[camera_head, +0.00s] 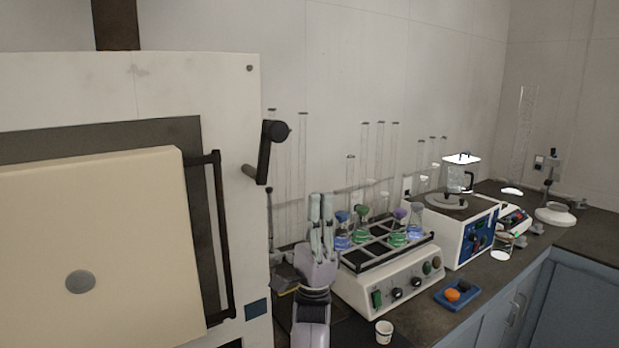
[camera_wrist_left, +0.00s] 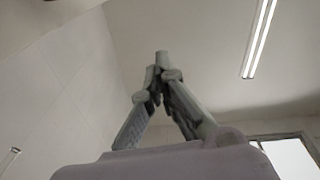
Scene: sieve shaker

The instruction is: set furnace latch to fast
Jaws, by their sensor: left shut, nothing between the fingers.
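The furnace (camera_head: 235,90) is a large off-white box at the left of the head view. Its cream door (camera_head: 100,235) has a long dark vertical handle (camera_head: 222,240) on its right side. The furnace latch (camera_head: 266,150) is a dark lever with a round pivot at the top, on the furnace's upper right edge. It hangs down, slightly tilted, with a short peg to the left. My left gripper (camera_head: 321,215) points up, right of and below the latch, apart from it. Its fingers (camera_wrist_left: 161,70) are shut and empty in the left wrist view. My right gripper is not in view.
A shaker (camera_head: 395,290) with several flasks of blue and green liquid stands right behind my left gripper. Tall glass cylinders (camera_head: 302,160) stand along the wall. A white cup (camera_head: 384,332) and a blue tray (camera_head: 457,294) lie near the counter's front edge.

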